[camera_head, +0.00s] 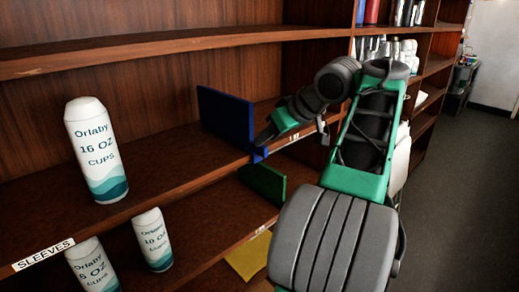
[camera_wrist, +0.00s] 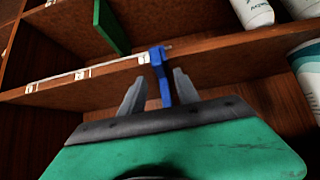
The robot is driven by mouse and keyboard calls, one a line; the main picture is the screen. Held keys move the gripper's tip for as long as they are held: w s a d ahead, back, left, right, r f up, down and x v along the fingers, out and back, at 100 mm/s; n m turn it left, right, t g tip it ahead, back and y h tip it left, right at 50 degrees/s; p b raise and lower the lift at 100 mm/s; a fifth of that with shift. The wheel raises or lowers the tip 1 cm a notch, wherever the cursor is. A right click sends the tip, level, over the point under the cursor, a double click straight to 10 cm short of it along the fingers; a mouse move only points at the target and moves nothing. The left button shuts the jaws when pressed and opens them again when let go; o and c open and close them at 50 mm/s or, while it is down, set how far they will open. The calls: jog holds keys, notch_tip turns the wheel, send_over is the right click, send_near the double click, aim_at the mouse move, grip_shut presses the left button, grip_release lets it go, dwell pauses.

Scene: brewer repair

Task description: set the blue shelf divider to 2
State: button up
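The blue shelf divider (camera_head: 226,115) stands upright on the middle shelf, its front tab over the shelf's front edge. In the wrist view the blue tab (camera_wrist: 159,66) hangs between the two fingers of my gripper (camera_wrist: 159,80). The fingers are apart, with a gap on each side of the tab. In the head view my gripper (camera_head: 267,137) is at the divider's front end. Small white number labels (camera_head: 300,134) run along the shelf edge to the right of the divider. They also show in the wrist view (camera_wrist: 80,74), too small to read surely.
A large white cup sleeve (camera_head: 97,150) stands left on the same shelf, with a "SLEEVES" label (camera_head: 43,256) at the edge. Smaller sleeves (camera_head: 152,240), a green divider (camera_head: 263,181) and a yellow piece (camera_head: 248,256) are below. The upper shelf (camera_head: 150,47) overhangs.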

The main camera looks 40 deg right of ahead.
jog(key=b+x, duration=0.1)
jog(key=x, duration=0.4)
jog(key=shift+w+f, duration=0.15)
grip_shut()
dwell(1.2)
